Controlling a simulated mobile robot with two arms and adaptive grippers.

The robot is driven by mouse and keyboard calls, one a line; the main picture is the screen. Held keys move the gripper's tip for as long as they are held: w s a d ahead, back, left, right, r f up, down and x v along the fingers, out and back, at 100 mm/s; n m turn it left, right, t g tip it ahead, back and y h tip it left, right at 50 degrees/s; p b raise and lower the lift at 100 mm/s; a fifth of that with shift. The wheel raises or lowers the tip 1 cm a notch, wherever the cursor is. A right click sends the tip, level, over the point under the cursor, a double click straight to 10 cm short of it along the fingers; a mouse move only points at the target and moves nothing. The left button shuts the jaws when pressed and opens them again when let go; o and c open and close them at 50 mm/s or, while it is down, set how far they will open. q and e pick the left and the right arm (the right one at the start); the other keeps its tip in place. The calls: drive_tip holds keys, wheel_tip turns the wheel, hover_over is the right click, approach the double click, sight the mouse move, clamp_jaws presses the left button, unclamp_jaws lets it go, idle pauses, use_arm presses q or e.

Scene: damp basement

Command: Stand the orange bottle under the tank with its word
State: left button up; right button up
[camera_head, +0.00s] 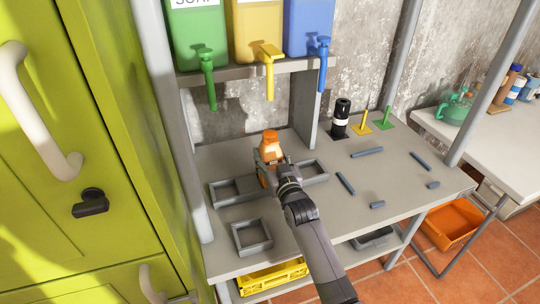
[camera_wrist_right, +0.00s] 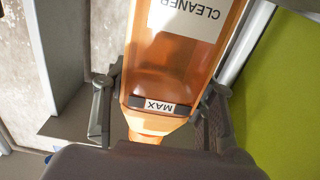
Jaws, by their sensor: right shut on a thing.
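The orange bottle (camera_head: 270,146) is upright at the back of the grey bench, below the tanks. The right wrist view shows the bottle (camera_wrist_right: 170,75) with the word CLEANER and a MAX band. My right gripper (camera_head: 268,172) is shut on it, with a finger on each side. I cannot tell whether its base touches the bench. The green tank (camera_head: 197,38) has a cut-off label that reads SOAP. The yellow tank (camera_head: 256,30) and blue tank (camera_head: 308,28) show no readable word; their tops are out of view. My left gripper is not in view.
Low grey frames (camera_head: 252,250) lie around the bottle on the bench. A black bottle (camera_head: 341,112), yellow peg (camera_head: 363,122) and green peg (camera_head: 386,117) stand at the back. Several loose grey bars (camera_head: 367,152) lie to the right. A lime cabinet (camera_head: 60,150) borders the left.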

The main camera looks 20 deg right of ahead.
drive_tip(key=o, duration=1.3)
drive_tip(key=shift+o, duration=0.8)
drive_tip(key=shift+s+f, duration=0.1)
drive_tip(key=shift+s, duration=0.05)
drive_tip(key=s, duration=1.1)
drive_tip(key=shift+s+d, duration=0.2)
drive_tip(key=shift+s, duration=0.2)
